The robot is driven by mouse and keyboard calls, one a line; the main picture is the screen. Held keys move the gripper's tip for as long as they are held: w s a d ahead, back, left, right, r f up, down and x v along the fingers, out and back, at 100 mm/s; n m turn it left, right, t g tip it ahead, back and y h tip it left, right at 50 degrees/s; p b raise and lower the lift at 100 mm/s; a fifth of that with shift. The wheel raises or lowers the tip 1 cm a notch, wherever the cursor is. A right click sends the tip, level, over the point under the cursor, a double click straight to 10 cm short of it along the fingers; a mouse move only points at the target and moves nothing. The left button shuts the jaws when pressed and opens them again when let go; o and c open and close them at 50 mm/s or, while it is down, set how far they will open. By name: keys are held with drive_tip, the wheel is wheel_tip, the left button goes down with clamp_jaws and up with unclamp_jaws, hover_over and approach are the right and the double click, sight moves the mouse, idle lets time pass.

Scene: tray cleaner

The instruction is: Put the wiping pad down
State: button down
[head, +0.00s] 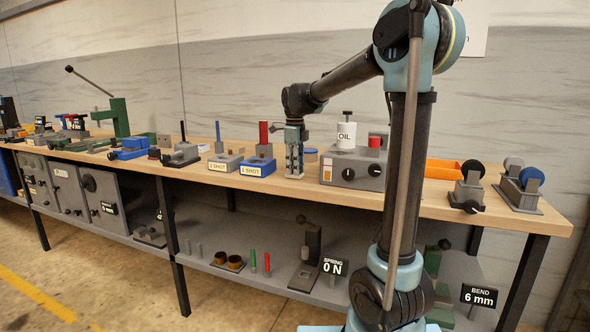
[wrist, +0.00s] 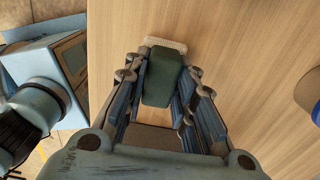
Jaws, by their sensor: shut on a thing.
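The wiping pad shows in the wrist view as a dark green block (wrist: 163,78) with a pale bristly edge (wrist: 166,43) at its far end. My gripper (wrist: 162,90) is shut on the green block, with its fingers along both sides. In the head view my gripper (head: 294,172) points down, low over the wooden bench top (head: 240,186) or at its surface. I cannot tell whether the pad touches the wood. The pad is too small to make out in the head view.
A grey box (head: 340,173) with an oil can (head: 346,134) stands just right of my gripper. A blue-based "1 SHOT" block (head: 257,168) stands to its left. Bare wood surrounds the pad in the wrist view.

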drive_tip(key=shift+f, duration=0.2)
drive_tip(key=c, duration=1.3)
unclamp_jaws()
drive_tip(key=shift+r, duration=0.1)
wheel_tip(320, 180, up, 12)
drive_tip(key=shift+s, duration=0.1)
